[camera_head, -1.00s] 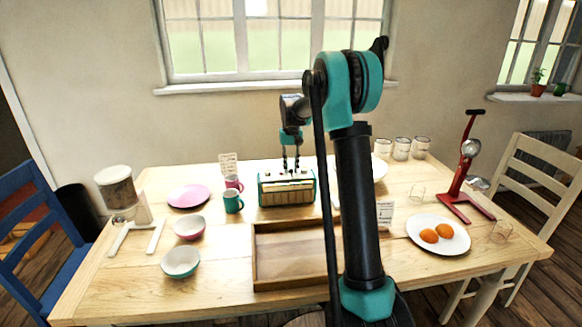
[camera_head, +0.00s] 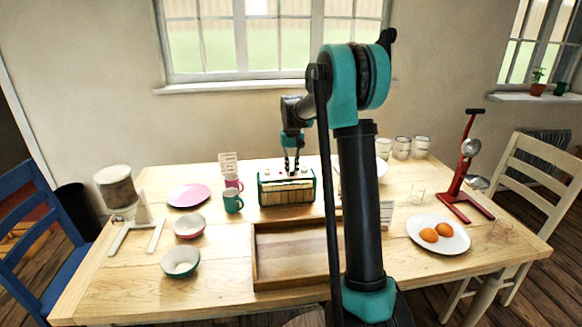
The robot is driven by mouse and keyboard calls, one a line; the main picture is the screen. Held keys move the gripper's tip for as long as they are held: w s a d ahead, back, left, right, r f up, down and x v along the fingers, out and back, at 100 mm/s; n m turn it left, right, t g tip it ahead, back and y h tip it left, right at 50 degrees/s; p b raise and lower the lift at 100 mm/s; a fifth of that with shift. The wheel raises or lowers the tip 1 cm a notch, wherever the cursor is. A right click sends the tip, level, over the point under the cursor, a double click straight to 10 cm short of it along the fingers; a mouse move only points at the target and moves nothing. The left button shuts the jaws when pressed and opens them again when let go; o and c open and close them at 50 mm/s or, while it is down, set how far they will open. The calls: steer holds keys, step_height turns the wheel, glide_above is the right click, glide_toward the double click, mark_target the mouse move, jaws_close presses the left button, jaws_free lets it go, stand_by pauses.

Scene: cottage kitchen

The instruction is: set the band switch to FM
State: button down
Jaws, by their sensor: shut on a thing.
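A wooden tray (camera_head: 290,258) lies in front of the radio. A teal mug (camera_head: 233,201) and a pink mug (camera_head: 233,182) stand close at its left. A pink plate (camera_head: 189,195) lies farther left. A plate with oranges (camera_head: 438,234) and a red juicer press (camera_head: 466,175) are at the right.

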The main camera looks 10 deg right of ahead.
mark_target(292, 172)
steer(key=shift+s, duration=0.25)
steer(key=c, duration=1.8)
jaws_free()
step_height(292, 172, up, 12)
steer(key=s+d+f+t, duration=0.1)
steer(key=s+f, duration=0.6)
steer(key=s, duration=0.5)
steer(key=s+d+f+t, duration=0.1)
steer(key=s+f, duration=0.6)
steer(key=s, duration=0.5)
steer(key=s+d+f+t, duration=0.2)
steer(key=s+f, duration=0.5)
steer(key=s, duration=0.5)
steer(key=shift+s+f, duration=0.2)
